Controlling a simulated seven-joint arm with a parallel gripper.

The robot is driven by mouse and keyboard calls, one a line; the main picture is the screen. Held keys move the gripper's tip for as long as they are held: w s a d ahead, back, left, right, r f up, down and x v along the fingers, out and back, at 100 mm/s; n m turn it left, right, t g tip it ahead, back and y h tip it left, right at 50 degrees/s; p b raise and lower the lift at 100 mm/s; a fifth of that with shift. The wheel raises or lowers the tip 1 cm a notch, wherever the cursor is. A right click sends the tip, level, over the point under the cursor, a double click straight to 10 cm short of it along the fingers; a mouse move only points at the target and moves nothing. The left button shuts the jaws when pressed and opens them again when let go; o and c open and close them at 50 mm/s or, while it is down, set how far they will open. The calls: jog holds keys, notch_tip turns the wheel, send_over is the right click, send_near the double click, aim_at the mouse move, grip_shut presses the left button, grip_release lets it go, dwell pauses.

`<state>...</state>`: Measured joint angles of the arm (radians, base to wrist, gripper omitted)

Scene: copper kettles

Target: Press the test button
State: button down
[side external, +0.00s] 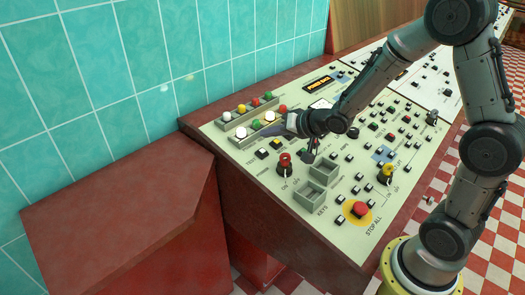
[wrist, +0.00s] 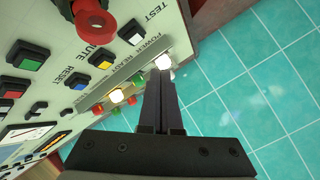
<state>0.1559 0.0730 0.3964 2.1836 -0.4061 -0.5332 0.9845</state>
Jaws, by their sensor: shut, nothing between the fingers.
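The test button (wrist: 131,32) is a white-topped square button in a black surround, beside the printed word TEST in the wrist view. In the side external view the test button (side external: 262,153) is small, near the panel's left edge. My gripper (wrist: 160,82) is shut and empty. In the wrist view its fingertips appear just below a lit white lamp (wrist: 163,62), and the button is up and left of them. In the side external view my gripper (side external: 268,131) is over the lamp row, above and right of the button in the picture. Its height above the panel is hard to judge.
A red knob (side external: 285,160) stands up close to the test button. A yellow button (wrist: 101,58) sits beside it. Lamp strips line the panel's back edge near the tiled wall (side external: 160,70). Grey key trays (side external: 325,170) and a red stop button (side external: 360,209) are farther forward.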

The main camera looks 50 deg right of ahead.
jog(key=shift+w+f, duration=0.2)
jog(key=shift+f, duration=0.8)
jog(key=shift+w+f, duration=0.2)
jog(key=shift+f, duration=0.75)
jog(key=shift+f, duration=0.15)
dwell(0.5)
jog(key=shift+w+f, duration=0.1)
jog(key=shift+f, duration=0.15)
jog(key=shift+f, duration=0.35)
dwell(0.6)
dwell(0.4)
jog(key=shift+r, duration=0.75)
jog(key=shift+s+r, duration=0.2)
jog(key=shift+r, duration=0.65)
jog(key=shift+s+r, duration=0.25)
jog(key=shift+r, duration=0.55)
jog(key=shift+s+r, duration=0.2)
jog(key=shift+r, duration=0.65)
